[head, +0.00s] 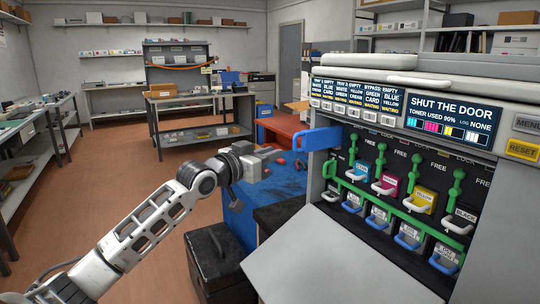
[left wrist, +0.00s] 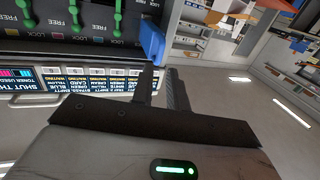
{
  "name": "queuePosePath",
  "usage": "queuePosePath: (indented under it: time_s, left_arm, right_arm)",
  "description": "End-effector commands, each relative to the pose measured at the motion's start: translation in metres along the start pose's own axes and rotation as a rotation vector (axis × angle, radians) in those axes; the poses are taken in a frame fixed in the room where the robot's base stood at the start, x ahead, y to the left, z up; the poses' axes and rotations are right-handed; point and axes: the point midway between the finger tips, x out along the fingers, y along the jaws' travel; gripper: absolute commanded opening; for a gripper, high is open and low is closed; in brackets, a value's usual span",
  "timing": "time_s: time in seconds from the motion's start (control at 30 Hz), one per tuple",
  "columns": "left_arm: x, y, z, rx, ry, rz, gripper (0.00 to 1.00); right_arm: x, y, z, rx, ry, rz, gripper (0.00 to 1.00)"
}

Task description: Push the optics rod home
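A blue handle (head: 317,138) sticks out to the left from the upper left edge of the printer's open front; it looks like the grip of the optics rod. The rod's shaft is not visible. My left gripper (head: 281,157) is left of the blue handle and a little lower, apart from it in the picture. In the left wrist view, the blue handle (left wrist: 152,42) shows just beyond the fingertips of my left gripper (left wrist: 160,70). A narrow gap shows between these fingers, with nothing held. My right gripper is not in view.
The printer's front door (head: 335,265) is folded down. Green levers, cartridges and a green bar (head: 400,208) fill the opening right of the handle. The screen (head: 450,118) reads "SHUT THE DOOR". A blue-topped bench (head: 262,200) and a dark case (head: 215,260) stand below my left arm.

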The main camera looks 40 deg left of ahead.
Motion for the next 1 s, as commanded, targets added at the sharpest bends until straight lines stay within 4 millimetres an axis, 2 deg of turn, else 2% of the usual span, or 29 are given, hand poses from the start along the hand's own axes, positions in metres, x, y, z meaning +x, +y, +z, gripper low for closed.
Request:
queuePosePath:
  time_s: [0.27, 0.7, 1.0]
  left_arm:
    - [0.02, -0.003, -0.005, -0.007, 0.012, -0.002, 0.15]
    - [0.082, -0.002, -0.005, -0.003, 0.009, -0.002, 0.15]
    - [0.099, -0.002, -0.004, -0.002, 0.008, -0.001, 0.15]
  right_arm:
    - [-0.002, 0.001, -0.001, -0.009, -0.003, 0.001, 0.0]
    - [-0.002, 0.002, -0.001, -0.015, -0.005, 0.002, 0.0]
    - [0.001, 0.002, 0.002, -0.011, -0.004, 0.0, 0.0]
